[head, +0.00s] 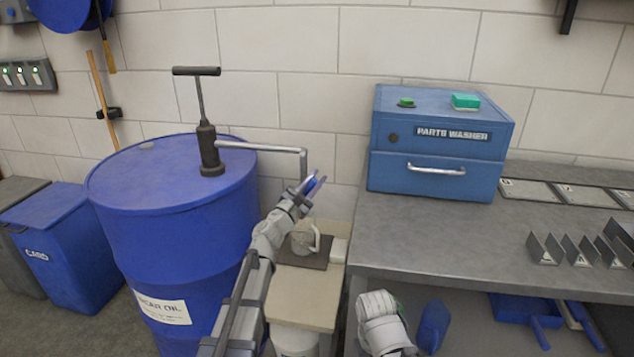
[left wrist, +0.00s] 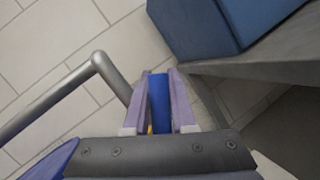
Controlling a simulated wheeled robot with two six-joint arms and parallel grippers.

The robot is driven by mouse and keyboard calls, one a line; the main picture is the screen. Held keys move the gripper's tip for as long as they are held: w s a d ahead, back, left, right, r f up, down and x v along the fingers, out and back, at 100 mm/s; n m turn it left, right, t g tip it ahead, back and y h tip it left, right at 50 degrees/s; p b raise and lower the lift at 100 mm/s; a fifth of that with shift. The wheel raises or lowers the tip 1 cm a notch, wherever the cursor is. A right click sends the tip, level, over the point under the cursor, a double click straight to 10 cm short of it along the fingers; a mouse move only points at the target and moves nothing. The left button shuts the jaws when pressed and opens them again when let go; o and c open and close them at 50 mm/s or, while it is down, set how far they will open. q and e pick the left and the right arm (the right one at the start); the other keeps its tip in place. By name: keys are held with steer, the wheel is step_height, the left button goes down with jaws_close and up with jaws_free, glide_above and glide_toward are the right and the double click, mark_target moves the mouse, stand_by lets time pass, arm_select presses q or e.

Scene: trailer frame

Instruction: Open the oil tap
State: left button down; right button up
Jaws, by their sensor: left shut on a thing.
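The oil drum (head: 170,235) is blue and stands at the left with a dark hand pump (head: 209,150) on its lid. A grey pipe (head: 262,147) runs right from the pump and bends down at its end; it also crosses the left wrist view (left wrist: 50,102). The blue tap handle (left wrist: 158,98) is between the fingers of my left gripper (head: 315,184), which is shut on it at the pipe's end. The fingers hide most of the tap. A pale jug (head: 303,238) with a handle stands below the pipe's end. My right gripper is not in view.
The jug stands on a dark plate on a small pale stand (head: 300,300). A blue parts washer (head: 437,150) sits on the grey workbench (head: 430,235) to the right. A blue bin (head: 60,240) stands left of the drum. Metal dividers (head: 575,250) stand on the bench.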

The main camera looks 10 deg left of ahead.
mark_target(308, 189)
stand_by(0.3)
arm_select(q)
steer(key=c, duration=0.7)
jaws_free()
steer(key=shift+c, duration=0.2)
steer(key=b+v, duration=0.2)
steer(key=v, duration=0.6)
steer(key=shift+w, duration=0.1)
